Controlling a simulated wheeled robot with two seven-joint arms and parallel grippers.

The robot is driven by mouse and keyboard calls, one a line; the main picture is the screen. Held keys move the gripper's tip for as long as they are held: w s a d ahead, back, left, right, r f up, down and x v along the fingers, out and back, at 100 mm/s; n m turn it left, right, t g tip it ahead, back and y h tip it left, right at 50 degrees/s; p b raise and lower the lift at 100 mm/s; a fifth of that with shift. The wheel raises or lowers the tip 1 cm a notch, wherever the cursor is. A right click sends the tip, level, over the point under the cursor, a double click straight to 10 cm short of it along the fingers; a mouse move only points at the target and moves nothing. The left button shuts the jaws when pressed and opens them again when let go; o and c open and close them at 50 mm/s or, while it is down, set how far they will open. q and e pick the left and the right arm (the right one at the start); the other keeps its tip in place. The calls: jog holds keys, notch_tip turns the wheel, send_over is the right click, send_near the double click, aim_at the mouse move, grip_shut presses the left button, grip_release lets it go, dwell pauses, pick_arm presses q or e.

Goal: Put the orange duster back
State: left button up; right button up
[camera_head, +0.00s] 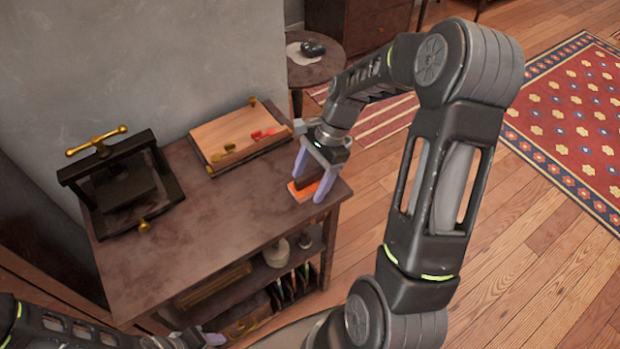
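The orange duster (301,192) lies at the right front corner of the dark wooden cabinet top. It shows an orange base and a dark brown upper part. My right gripper (310,186) points down over it, with its two lilac fingers apart and the duster between them. I cannot tell whether the fingers press on it. The fingers partly hide the duster. My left gripper (192,339) is low at the bottom edge, in front of the cabinet and partly cut off. Its fingers do not show clearly.
The cabinet top (225,230) is clear in the middle. A black press with a brass handle (118,185) stands at its left. A wooden tray (235,135) with small red and brass items lies at the back. Shelves below hold a pale jar (277,254). A round side table (318,68) stands behind.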

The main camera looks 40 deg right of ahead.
jog(key=v, duration=1.2)
jog(key=shift+r, duration=0.2)
dwell(0.7)
